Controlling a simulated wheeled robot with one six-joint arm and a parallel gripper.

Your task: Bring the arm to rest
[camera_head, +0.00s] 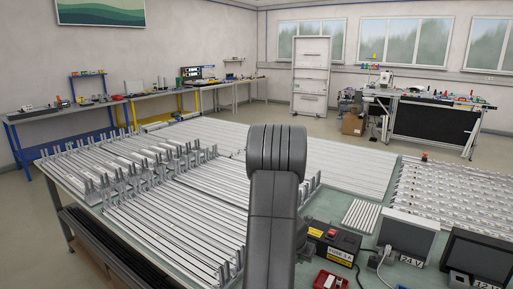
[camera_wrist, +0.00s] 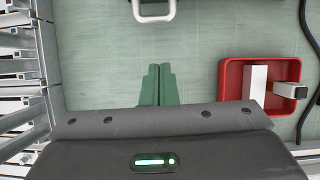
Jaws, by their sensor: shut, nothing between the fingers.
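My arm rises in the middle of the head view, in front of the table with the metal profiles; my gripper is hidden there. In the wrist view my gripper (camera_wrist: 157,84) shows as two green fingers lying side by side, shut with nothing between them. It is over the bare green table top (camera_wrist: 205,45). No object touches the fingers in that view.
Long metal profiles (camera_head: 150,225) fill racks on the left.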

